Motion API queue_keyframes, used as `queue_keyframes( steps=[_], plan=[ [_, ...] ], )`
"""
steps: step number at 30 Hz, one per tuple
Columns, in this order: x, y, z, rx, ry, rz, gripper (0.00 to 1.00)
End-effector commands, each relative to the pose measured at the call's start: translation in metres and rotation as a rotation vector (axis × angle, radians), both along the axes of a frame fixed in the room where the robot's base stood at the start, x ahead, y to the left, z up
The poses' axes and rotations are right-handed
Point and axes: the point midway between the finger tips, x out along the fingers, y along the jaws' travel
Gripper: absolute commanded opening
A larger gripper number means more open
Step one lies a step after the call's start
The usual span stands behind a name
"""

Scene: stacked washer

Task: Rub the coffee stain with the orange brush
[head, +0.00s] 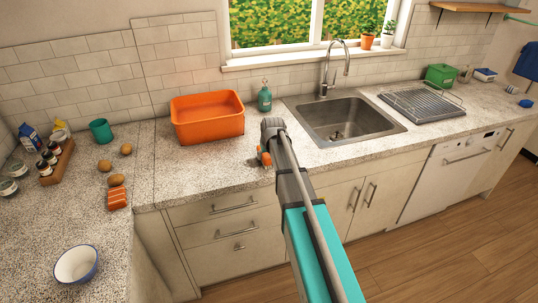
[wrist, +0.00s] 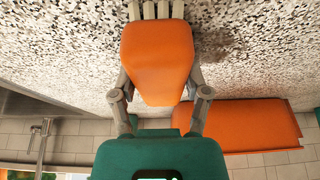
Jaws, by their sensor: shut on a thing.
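The orange brush (wrist: 157,55) is held between the two fingers of my gripper (wrist: 158,92) in the wrist view. Its pale bristles (wrist: 157,10) point to the top edge of that view, over the speckled counter. A brownish coffee stain (wrist: 228,47) shows on the counter just right of the brush. I cannot tell whether the bristles touch the counter. In the head view, the brush (head: 264,158) shows at the end of my arm, left of the sink. My gripper (head: 268,150) is mostly hidden by my wrist there. A small dark patch, likely the stain, lies just left of the brush.
An orange basin (head: 207,117) stands behind and left of my gripper, with a green soap bottle (head: 264,98) beside it. The sink (head: 345,118) and tap (head: 333,68) are to the right. The counter front between the basin and edge is clear.

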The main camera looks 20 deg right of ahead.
Motion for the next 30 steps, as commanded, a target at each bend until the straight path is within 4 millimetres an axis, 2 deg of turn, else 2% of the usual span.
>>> queue_keyframes(
  steps=[10, 25, 30],
  plan=[
    [0.0, 0.021, 0.001, 0.001, 0.001, 0.001, 0.22],
    [0.0, 0.025, 0.001, 0.0, -0.001, -0.001, 0.22],
    [0.0, 0.031, 0.001, 0.0, -0.001, 0.0, 0.22]
  ],
)
